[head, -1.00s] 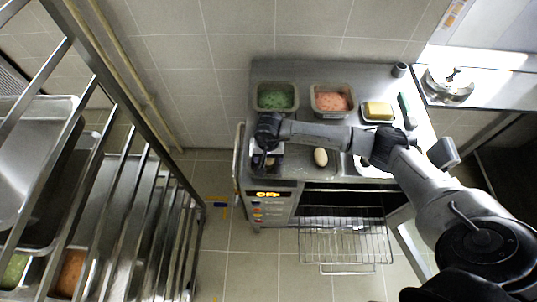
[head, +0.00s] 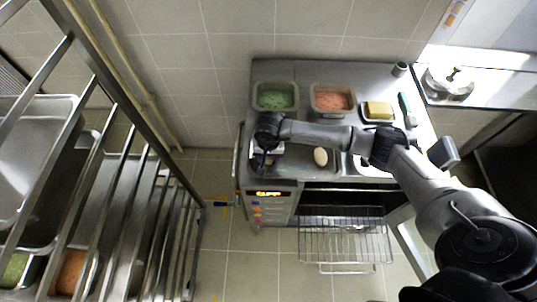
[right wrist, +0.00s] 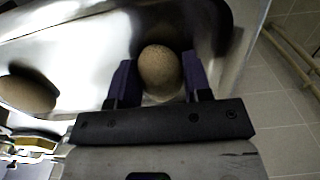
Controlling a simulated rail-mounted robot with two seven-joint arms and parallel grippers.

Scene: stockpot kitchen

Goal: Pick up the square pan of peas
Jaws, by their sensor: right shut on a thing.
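The square pan of peas (head: 257,98), a metal pan with green contents, stands at the back left of the steel counter in the head view. My right gripper (head: 262,160) is at the counter's front left, in front of that pan and apart from it. In the right wrist view my right gripper (right wrist: 158,85) is shut on a brown, egg-shaped thing (right wrist: 159,68), held between its two fingers over a shiny metal surface. The arm hides most of this thing in the head view. My left gripper is not in view.
A similar pan with pink contents (head: 332,111) stands right of the peas. An oven rack (head: 345,240) juts out below. A metal shelf rack stands left.

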